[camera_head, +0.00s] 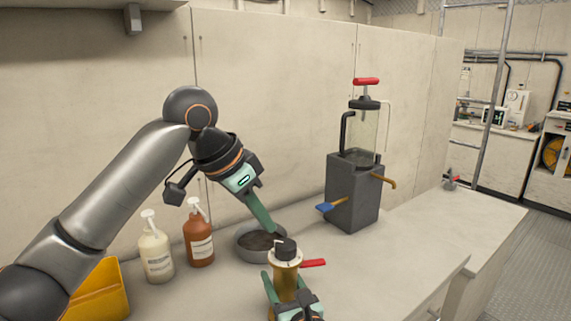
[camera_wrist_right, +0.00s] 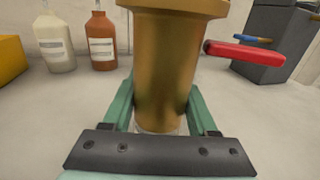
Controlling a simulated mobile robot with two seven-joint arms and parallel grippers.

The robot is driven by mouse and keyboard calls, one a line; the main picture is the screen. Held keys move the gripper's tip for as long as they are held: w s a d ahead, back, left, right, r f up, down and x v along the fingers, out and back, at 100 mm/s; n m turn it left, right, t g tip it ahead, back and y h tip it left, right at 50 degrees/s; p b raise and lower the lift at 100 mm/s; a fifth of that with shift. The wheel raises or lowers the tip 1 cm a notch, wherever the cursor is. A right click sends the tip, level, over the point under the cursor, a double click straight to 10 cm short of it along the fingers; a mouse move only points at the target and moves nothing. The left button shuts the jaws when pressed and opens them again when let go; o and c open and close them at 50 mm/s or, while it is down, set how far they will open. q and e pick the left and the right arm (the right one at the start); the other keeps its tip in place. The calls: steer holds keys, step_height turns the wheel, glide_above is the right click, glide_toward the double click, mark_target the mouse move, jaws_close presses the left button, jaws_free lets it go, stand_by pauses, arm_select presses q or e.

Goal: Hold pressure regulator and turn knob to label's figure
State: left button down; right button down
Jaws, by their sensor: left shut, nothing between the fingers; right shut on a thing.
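The pressure regulator (camera_head: 285,279) is an upright brass cylinder with a black knob (camera_head: 286,246) on top, a pale ring under the knob and a red lever (camera_head: 313,263) to the right. My right gripper (camera_head: 288,285) is shut around its brass body, which also fills the middle of the right wrist view (camera_wrist_right: 165,60) between the green fingers. My left gripper (camera_head: 275,233) is shut and empty, pointing down with its fingertips at the knob's upper left. I cannot tell whether they touch it. No figure on the ring or a label is readable.
A round grey dish (camera_head: 247,246) sits behind the regulator. A white pump bottle (camera_head: 156,256), a brown pump bottle (camera_head: 199,243) and a yellow bin (camera_head: 103,292) stand left. A grey box apparatus (camera_head: 351,195) with a glass cylinder stands back right. The counter (camera_head: 400,254) is clear at right.

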steer(key=shift+d, duration=0.1)
stand_by(0.3)
steer(key=shift+c, duration=0.5)
jaws_free()
